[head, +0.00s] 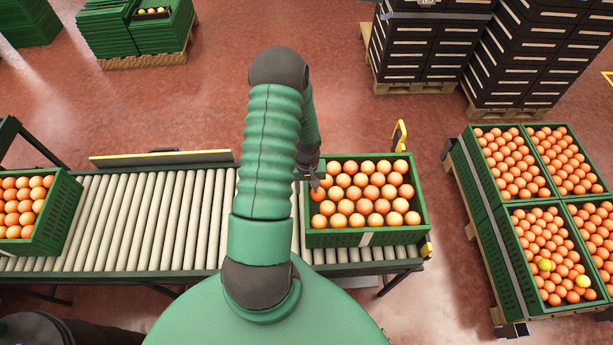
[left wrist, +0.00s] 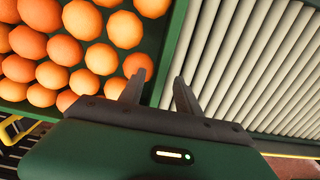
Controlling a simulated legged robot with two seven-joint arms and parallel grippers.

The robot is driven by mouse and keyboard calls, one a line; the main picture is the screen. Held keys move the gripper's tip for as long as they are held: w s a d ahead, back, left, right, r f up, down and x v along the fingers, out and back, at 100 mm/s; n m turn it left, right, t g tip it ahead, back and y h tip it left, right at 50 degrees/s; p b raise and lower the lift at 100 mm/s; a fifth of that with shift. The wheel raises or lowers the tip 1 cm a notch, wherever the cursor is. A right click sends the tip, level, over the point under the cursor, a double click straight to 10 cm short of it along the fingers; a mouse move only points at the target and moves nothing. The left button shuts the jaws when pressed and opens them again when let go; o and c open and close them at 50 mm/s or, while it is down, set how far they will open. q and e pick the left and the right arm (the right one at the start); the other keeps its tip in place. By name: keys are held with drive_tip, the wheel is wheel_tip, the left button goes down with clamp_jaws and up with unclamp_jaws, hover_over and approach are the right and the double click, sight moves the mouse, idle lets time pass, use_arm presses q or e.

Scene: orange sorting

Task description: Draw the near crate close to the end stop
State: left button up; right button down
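The near crate (head: 335,240), green and full of oranges, sits at the right end of the roller conveyor (head: 130,215). The end stop shows as yellow-tipped parts (head: 400,135) at the conveyor's right end, close to the crate's right side. My left gripper (head: 315,178) is at the crate's left wall. In the left wrist view, the fingers of the gripper (left wrist: 160,82) are apart, one on each side of the crate's rim (left wrist: 168,48). A firm hold on the rim does not show. My right gripper is not in view.
Another crate (head: 58,228) of oranges sits at the conveyor's left end, with bare rollers between. A pallet of orange crates (head: 490,240) stands at right. Black stacked crates (head: 430,50) and green stacked crates (head: 115,30) stand at the back.

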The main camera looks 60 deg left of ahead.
use_arm(q)
wheel_tip(320, 180, up, 16)
drive_tip(key=shift+a, duration=0.15)
drive_tip(key=shift+a+f, duration=0.1)
idle(0.3)
